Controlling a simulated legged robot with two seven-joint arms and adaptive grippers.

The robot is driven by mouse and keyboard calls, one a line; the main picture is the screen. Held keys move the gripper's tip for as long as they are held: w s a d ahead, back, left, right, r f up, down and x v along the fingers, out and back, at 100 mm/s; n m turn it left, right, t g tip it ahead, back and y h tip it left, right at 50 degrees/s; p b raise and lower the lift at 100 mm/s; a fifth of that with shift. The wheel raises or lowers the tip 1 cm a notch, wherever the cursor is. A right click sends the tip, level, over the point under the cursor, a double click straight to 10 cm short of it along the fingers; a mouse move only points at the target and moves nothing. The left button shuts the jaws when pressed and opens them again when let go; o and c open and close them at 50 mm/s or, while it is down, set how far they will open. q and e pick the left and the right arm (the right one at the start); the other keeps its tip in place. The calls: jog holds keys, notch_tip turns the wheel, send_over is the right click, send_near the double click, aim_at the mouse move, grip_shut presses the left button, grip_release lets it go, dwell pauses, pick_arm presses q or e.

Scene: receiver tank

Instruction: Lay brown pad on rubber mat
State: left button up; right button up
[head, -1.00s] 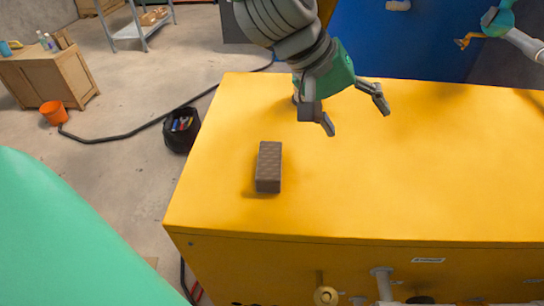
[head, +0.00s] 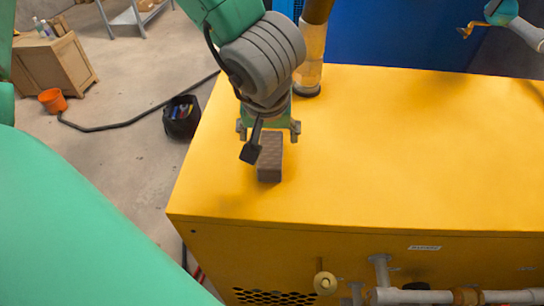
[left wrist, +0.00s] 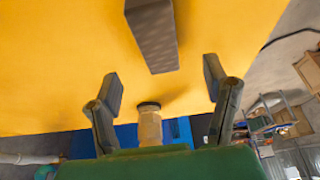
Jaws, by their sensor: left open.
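The brown pad (head: 270,168), a dark brick-like block, lies on the yellow tank top near its front left. My left gripper (head: 268,133) is open just above and behind the pad, pointing down, and its wrist hides part of the pad. In the left wrist view, the open fingers (left wrist: 162,80) stand wide apart with nothing between them, and the pad (left wrist: 153,38) shows just past the fingertips, roughly midway between them. No rubber mat can be made out.
The yellow tank top (head: 420,150) is clear to the right. An upright pipe (head: 310,62) rises at its back edge. Pipes and a brass knob (head: 325,283) stick out from the front. A black bag (head: 181,117) and an orange bucket (head: 53,100) stand on the floor.

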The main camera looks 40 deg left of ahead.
aim_at(270, 148)
pick_arm(q)
jog(key=x, duration=0.3)
jog(key=shift+a, duration=0.2)
jog(key=x, duration=0.2)
jog(key=b+x, duration=0.1)
jog(key=x, duration=0.1)
jog(key=shift+d+f, duration=0.1)
jog(key=shift+d, duration=0.2)
jog(key=shift+w+f, duration=0.35)
jog(key=shift+f, duration=0.05)
jog(key=shift+s+a, duration=0.1)
jog(key=c, duration=1.4)
